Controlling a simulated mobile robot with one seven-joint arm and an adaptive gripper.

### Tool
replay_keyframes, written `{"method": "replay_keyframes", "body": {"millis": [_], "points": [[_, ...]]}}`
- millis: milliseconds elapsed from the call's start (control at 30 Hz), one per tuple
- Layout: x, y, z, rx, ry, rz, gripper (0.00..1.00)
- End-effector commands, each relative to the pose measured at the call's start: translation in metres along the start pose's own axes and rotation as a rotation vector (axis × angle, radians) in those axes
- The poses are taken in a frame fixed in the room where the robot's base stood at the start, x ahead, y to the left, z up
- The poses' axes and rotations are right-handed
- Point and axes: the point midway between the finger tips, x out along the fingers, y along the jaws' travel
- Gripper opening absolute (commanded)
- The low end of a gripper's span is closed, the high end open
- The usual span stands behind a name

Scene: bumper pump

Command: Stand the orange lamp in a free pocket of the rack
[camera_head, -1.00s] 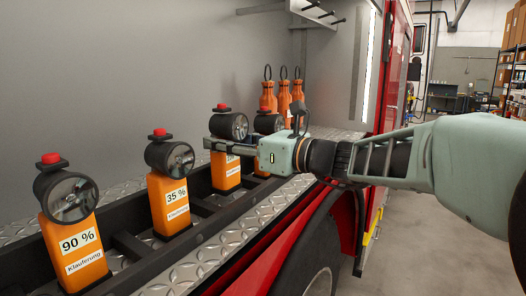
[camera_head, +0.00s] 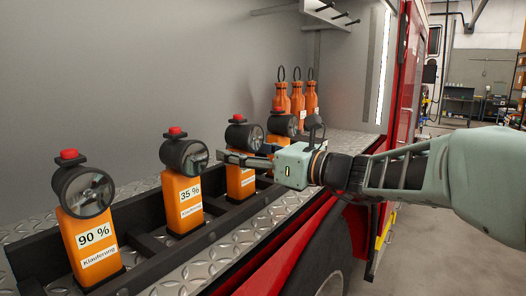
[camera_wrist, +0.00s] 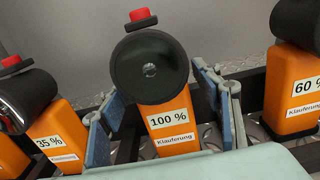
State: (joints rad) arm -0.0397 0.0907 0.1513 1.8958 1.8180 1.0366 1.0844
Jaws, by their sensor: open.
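Several orange lamps with black round heads and red buttons stand upright in the black rack (camera_head: 150,246). They are the 90 % lamp (camera_head: 88,244), the 35 % lamp (camera_head: 183,203), the 100 % lamp (camera_head: 240,186) and, farthest back, the 60 % lamp (camera_wrist: 292,90). My gripper (camera_head: 232,160) is at the 100 % lamp. In the wrist view, its open fingers (camera_wrist: 160,96) stand either side of the 100 % lamp's body (camera_wrist: 172,122), below its head, with a gap visible on each side. The lamp's foot is partly hidden by my gripper.
Diamond plate (camera_head: 200,262) runs along the rack's front edge. A grey wall (camera_head: 140,70) rises behind. Neighbouring lamps stand close on both sides of my gripper.

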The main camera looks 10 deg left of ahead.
Motion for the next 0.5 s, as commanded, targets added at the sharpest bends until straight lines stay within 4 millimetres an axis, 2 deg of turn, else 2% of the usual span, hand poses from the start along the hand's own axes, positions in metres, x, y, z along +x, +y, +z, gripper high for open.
{"method": "replay_keyframes", "body": {"millis": [100,167,500], "points": [[0.0,0.0,0.005,-0.001,0.0,0.0,0.59],[-0.008,-0.001,0.003,-0.001,-0.001,-0.003,0.59],[-0.08,-0.001,0.003,-0.001,-0.001,-0.004,0.59]]}}
